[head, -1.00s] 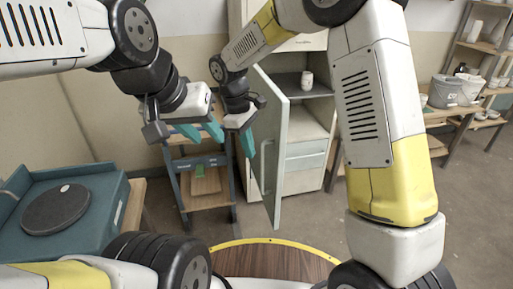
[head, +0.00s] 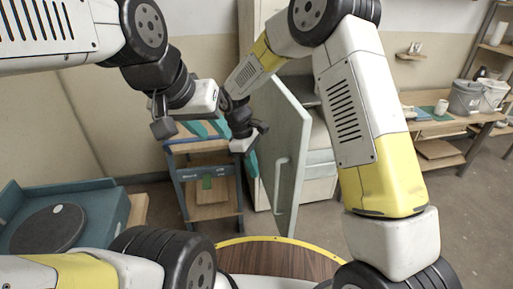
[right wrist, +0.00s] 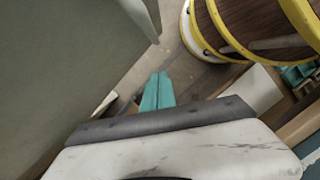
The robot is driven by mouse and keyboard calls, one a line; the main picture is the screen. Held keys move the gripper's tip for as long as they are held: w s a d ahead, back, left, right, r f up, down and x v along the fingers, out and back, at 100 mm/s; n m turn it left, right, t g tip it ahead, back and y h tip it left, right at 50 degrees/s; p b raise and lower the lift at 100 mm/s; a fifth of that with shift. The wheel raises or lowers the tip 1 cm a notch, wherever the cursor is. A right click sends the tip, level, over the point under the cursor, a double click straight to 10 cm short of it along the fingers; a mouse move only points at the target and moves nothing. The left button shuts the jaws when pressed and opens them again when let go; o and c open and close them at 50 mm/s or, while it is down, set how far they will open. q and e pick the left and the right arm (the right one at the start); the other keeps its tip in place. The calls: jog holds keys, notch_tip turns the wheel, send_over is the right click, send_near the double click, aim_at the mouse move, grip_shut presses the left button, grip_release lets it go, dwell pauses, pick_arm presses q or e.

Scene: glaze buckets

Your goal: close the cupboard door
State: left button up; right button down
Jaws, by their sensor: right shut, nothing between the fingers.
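The cupboard door (head: 293,145) is a pale grey-green panel standing partly open in front of the cupboard (head: 319,160). Its outer face, with an upright bar handle (head: 279,182), is turned toward me and to the left. My right gripper (head: 252,165) is shut and empty on the outer-face side of the door, left of the handle. Whether it touches the door I cannot tell. In the right wrist view its teal fingers (right wrist: 157,91) are together, with a grey-green panel, apparently the door (right wrist: 65,60), to the left. My left gripper (head: 208,129) is open and empty, farther left.
A blue-framed shelf stand (head: 205,175) is left of the door, behind the grippers. A teal box with a dark disc (head: 48,228) is at the lower left. Shelves with buckets (head: 464,97) stand at the right.

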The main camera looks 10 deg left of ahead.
jog(key=s+d+f, duration=0.1)
jog(key=d+f, duration=0.2)
jog(key=d, duration=0.1)
jog(key=shift+s+d+f, duration=0.2)
jog(key=shift+d+f, duration=0.15)
jog(key=shift+d, duration=0.05)
